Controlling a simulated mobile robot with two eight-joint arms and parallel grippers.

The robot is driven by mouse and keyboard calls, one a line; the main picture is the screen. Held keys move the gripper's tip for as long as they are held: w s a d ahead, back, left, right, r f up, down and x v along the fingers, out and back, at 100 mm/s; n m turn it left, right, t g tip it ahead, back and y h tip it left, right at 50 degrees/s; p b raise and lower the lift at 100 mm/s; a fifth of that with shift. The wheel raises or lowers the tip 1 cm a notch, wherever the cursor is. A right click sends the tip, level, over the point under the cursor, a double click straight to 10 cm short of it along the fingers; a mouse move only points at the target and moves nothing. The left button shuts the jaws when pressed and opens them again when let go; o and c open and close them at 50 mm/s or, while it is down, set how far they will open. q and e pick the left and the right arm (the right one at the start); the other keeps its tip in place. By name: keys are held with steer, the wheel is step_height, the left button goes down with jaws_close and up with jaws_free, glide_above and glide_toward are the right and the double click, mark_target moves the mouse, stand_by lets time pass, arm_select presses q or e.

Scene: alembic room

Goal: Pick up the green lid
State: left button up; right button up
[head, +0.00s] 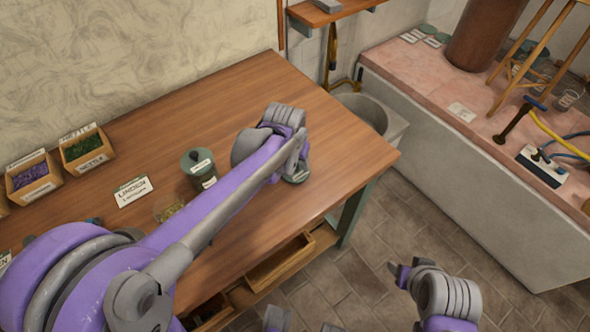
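A dark green jar (208,180) stands upright on the wooden table, with a pale label. A round green lid (190,164) with a dark knob is on top of it. My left arm reaches over the table to the right of the jar, and my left gripper (298,166) points down there, well away from the jar. A small grey-green rounded thing (297,179) with a pale patch shows just under that gripper. I cannot tell what it is or whether it is held; the fingers are mostly hidden. My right gripper (400,271) is over the floor, off the table's right side.
The wooden table (345,150) is clear at its right end. Two labelled boxes (35,177) and a "Linden" card (132,192) are at the left. A small dish (168,209) lies beside my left arm. An open drawer (280,262) juts below the front edge. A grey basin (365,108) stands behind.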

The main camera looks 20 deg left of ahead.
arm_select(q)
jaws_close()
steer(key=shift+r, duration=0.15)
